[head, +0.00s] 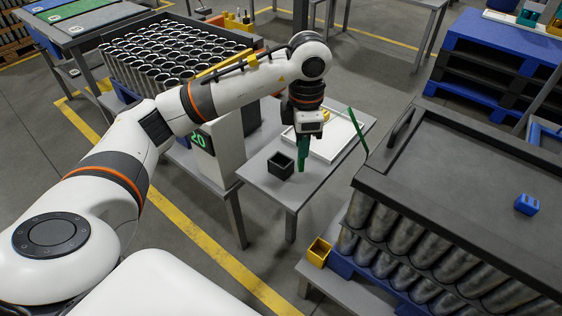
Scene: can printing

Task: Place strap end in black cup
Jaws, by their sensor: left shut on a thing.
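The black cup (281,168) is a small square open box on the grey table (268,190), in the middle of the head view. My left gripper (304,138) points down over the table, just right of and above the cup. It is shut on a green strap end (302,160), which hangs down beside the cup, apart from its opening in this picture. The fingertips are small and partly hidden by the wrist. My right gripper is not in view.
A white tray (346,130) lies behind the gripper. Another green strip (358,132) stands tilted by the lidded can stack (465,170) at right. A crate of open cans (165,55) is behind my arm.

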